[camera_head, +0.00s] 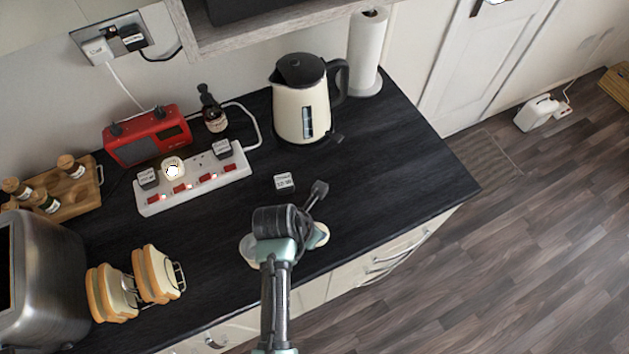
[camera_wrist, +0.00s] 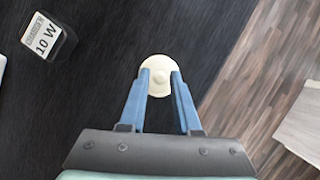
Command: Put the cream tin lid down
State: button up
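The cream tin lid (camera_wrist: 159,62) is round and pale with a small raised knob in the middle. In the wrist view it lies between the two blue fingertips of my gripper (camera_wrist: 160,82), which close in on either side and cover part of its edges. My gripper looks shut on the lid, over the dark counter (camera_wrist: 90,75). The frames do not show clearly whether the lid touches the counter. In the head view my arm hides the fingers and most of the space below them.
A small 10 W block (camera_head: 284,181) lies near my arm. A power strip (camera_head: 193,179), red radio (camera_head: 147,137), kettle (camera_head: 300,112) and paper roll (camera_head: 366,50) stand behind. Bread in a rack (camera_head: 156,274) and a toaster (camera_head: 45,285) are left. The counter is bare to the right.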

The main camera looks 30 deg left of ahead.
jog(key=shift+o, duration=0.9)
jog(key=v, duration=1.2)
jog(key=shift+r, duration=0.2)
jog(key=shift+s, duration=0.1)
